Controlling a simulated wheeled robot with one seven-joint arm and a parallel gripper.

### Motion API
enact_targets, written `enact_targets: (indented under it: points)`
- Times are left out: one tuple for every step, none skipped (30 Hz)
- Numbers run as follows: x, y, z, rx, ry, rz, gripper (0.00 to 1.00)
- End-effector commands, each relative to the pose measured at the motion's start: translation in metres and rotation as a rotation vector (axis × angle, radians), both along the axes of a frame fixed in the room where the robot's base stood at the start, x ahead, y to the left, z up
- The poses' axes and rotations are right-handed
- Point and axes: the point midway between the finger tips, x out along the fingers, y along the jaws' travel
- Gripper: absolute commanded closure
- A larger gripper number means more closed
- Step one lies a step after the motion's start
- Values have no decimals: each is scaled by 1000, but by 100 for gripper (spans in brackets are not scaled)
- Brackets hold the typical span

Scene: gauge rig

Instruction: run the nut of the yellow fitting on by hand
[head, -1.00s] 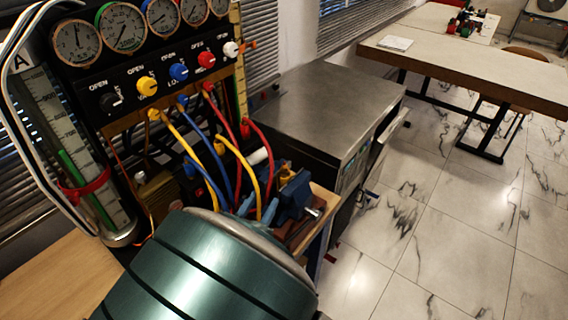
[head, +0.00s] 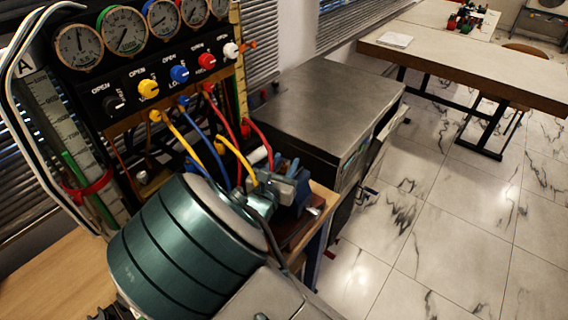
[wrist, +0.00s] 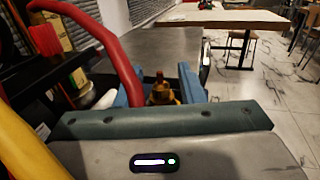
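The yellow fitting (wrist: 161,92) stands upright, brass-yellow with a darker top, in the wrist view. My gripper (wrist: 155,76) has its two blue fingers apart, one on each side of the fitting; the left one seems clear of it, and whether the right one touches cannot be told.
Blue and red hoses (head: 255,130) hang close beside my gripper; a red hose (wrist: 105,45) crosses the wrist view at left. The gauge panel (head: 170,75) with coloured knobs stands behind. A grey metal cabinet (head: 320,100) is behind right.

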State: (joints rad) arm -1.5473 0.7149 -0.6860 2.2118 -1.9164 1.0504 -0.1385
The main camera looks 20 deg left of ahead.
Motion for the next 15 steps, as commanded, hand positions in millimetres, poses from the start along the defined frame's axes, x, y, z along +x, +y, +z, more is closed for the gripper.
enact_targets:
  points:
    - [0, 0, 0, 0, 0, 0, 65]
    - [0, 0, 0, 0, 0, 0, 65]
    - [0, 0, 0, 0, 0, 0, 65]
    - [0, 0, 0, 0, 0, 0, 65]
    - [0, 0, 0, 0, 0, 0, 65]
    - [0, 0, 0, 0, 0, 0, 76]
    - [0, 0, 0, 0, 0, 0, 84]
    - [0, 0, 0, 1, 0, 0, 93]
    - [0, 0, 0, 1, 0, 0, 100]
    - [0, 0, 0, 1, 0, 0, 100]
    - [0, 0, 0, 1, 0, 0, 100]
    - [0, 0, 0, 1, 0, 0, 100]
    - [0, 0, 0, 1, 0, -1, 100]
    - [0, 0, 0, 1, 0, -3, 100]
    - [0, 0, 1, 2, 0, -9, 100]
